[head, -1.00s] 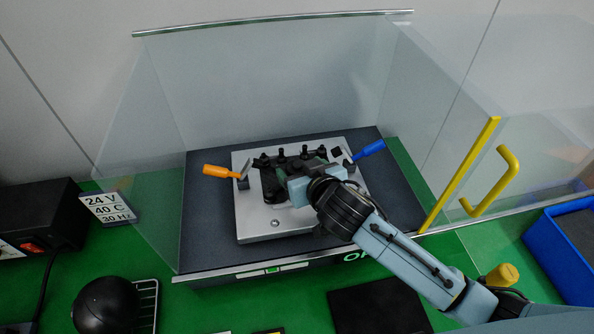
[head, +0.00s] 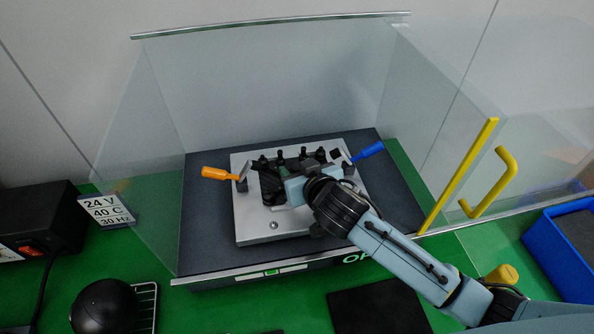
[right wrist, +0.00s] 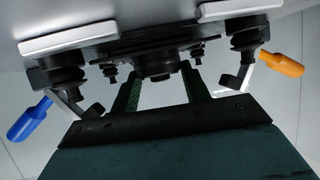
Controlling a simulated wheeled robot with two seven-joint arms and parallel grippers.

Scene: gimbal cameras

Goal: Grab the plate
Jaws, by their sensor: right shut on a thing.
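A light grey metal plate (head: 263,226) with a black clamp fixture (head: 305,158) on it lies on the dark floor of a glass enclosure. An orange-handled lever (head: 219,174) and a blue-handled lever (head: 367,151) stand at its sides. My right gripper (head: 270,183) reaches in from the lower right over the fixture. In the right wrist view its two dark green fingers (right wrist: 157,88) stand apart and are shut on a dark part (right wrist: 158,66) in the middle of the fixture. The exact contact at the tips is hard to see. My left gripper is out of view.
Glass walls surround the fixture at the back and sides; a yellow handle (head: 489,190) is on the right. A blue bin (head: 563,262) stands at far right, a black box (head: 40,215) at far left. A black pad (head: 378,308) lies in front.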

